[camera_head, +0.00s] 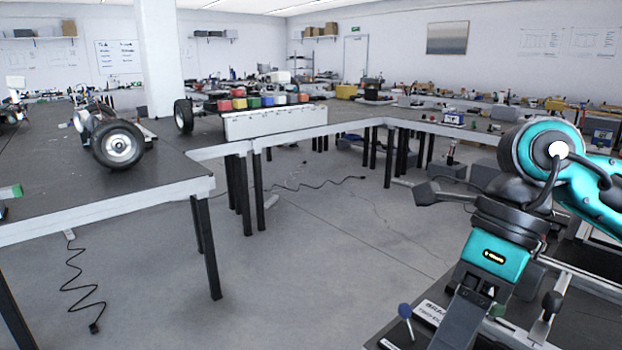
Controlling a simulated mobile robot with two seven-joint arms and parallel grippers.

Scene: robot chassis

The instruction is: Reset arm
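My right arm (508,240), teal and black, comes in from the right edge. My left arm and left gripper are not in view. No object for handling is named, and I see nothing held.
A dark table (50,190) at the left bears a wheeled chassis part (119,145). A long white panel (275,121) stands behind it with coloured bins (240,103) beyond. A black cable (75,285) lies on the floor. The middle floor (320,250) is mostly clear.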

